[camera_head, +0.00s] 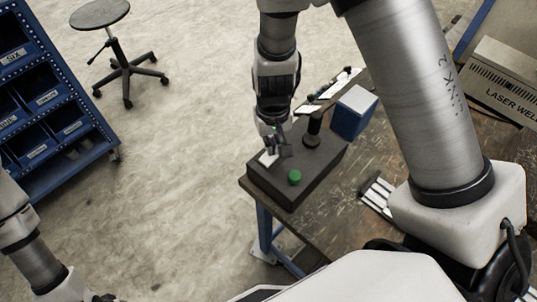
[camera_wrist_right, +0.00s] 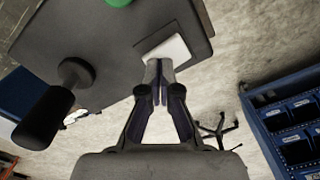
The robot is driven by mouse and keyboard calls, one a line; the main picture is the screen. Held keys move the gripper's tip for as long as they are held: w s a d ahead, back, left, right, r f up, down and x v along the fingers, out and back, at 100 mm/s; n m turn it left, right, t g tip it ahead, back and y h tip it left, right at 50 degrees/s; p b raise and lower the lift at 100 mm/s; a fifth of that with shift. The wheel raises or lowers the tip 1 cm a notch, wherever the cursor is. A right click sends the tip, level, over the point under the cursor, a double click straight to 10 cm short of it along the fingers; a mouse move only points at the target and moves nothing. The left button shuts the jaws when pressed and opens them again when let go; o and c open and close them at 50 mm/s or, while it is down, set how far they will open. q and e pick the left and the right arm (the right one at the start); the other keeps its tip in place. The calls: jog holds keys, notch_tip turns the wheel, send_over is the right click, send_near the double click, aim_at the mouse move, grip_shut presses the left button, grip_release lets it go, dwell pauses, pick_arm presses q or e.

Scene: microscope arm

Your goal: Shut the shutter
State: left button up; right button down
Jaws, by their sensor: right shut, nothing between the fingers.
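A dark box (camera_head: 318,165) sits on the table's near left corner. On its top are a green button (camera_head: 295,177), a pale square plate (camera_head: 268,159) and an upright black post (camera_head: 314,124). I cannot tell for certain which part is the shutter. My right gripper (camera_head: 275,146) points down at the pale plate. In the right wrist view the closed fingertips (camera_wrist_right: 159,66) are in front of the pale plate (camera_wrist_right: 173,50), with nothing between them; contact is unclear. The green button (camera_wrist_right: 118,2) and black post (camera_wrist_right: 55,105) show there too. My left gripper is outside the view.
A blue box (camera_head: 354,112) stands behind the dark box. A slotted pale piece (camera_head: 377,194) lies on the table (camera_head: 345,205) to the right. A laser welder (camera_head: 500,85) is at the far right. Blue shelving (camera_head: 45,100) and a stool (camera_head: 100,14) stand on the open floor.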

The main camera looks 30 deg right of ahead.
jog(key=shift+f+b, duration=0.4)
jog(key=shift+f, duration=0.1)
notch_tip(320, 180, up, 7)
jog(key=p, duration=0.6)
jog(key=shift+r+p, duration=0.15)
jog(key=shift+p, duration=0.25)
jog(key=shift+f, duration=0.2)
